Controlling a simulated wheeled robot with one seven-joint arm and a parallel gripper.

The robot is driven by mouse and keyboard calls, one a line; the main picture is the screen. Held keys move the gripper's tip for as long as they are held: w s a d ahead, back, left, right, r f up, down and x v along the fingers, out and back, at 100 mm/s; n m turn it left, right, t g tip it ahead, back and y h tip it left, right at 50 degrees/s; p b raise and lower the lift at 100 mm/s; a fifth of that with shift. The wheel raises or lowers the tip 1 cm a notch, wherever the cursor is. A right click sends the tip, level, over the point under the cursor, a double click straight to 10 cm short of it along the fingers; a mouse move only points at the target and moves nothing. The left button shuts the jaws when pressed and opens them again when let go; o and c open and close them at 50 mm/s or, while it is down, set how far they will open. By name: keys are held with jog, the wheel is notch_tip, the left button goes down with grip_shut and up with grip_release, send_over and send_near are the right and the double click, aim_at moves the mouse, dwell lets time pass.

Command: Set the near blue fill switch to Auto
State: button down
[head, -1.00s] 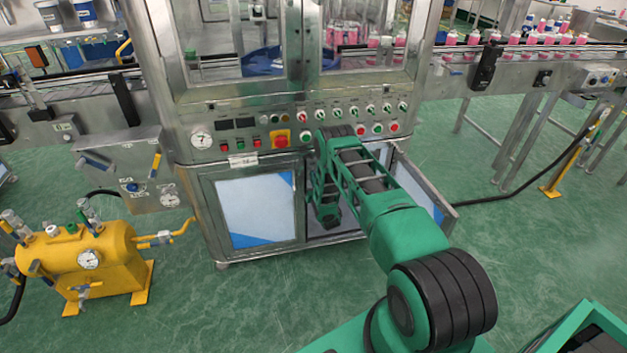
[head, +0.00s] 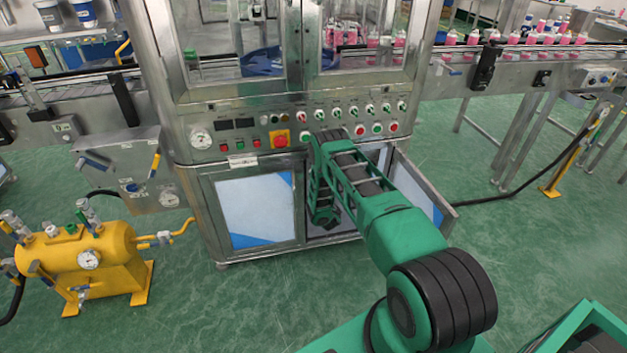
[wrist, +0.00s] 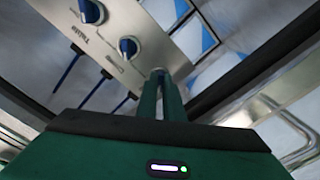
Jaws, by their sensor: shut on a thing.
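In the wrist view, a grey panel carries a row of blue switches. One blue switch (wrist: 90,12) sits at the top edge and another blue switch (wrist: 128,47) is closer in; both are clear of my fingers. My gripper (wrist: 161,76) has its two green fingers close together at the panel's near end, in line with this row. The fingers are shut on what appears to be the near blue fill switch, which they hide; its setting cannot be read. In the head view my arm reaches down into the machine's open lower cabinet, and the gripper tips and switches are hidden.
The open cabinet door (head: 424,185) stands just right of my arm. A closed door (head: 256,208) is on the left. Above are the control panel's knobs and buttons (head: 378,128). A yellow tank (head: 80,262) stands left. The green floor in front is clear.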

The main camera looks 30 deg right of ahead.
jog(key=shift+a+f+n, duration=0.1)
jog(key=shift+a+n, duration=0.05)
jog(key=shift+n, duration=0.45)
jog(key=c, duration=1.9)
grip_release()
jog(key=v, duration=1)
jog(key=shift+s, duration=0.3)
jog(key=shift+a, duration=0.1)
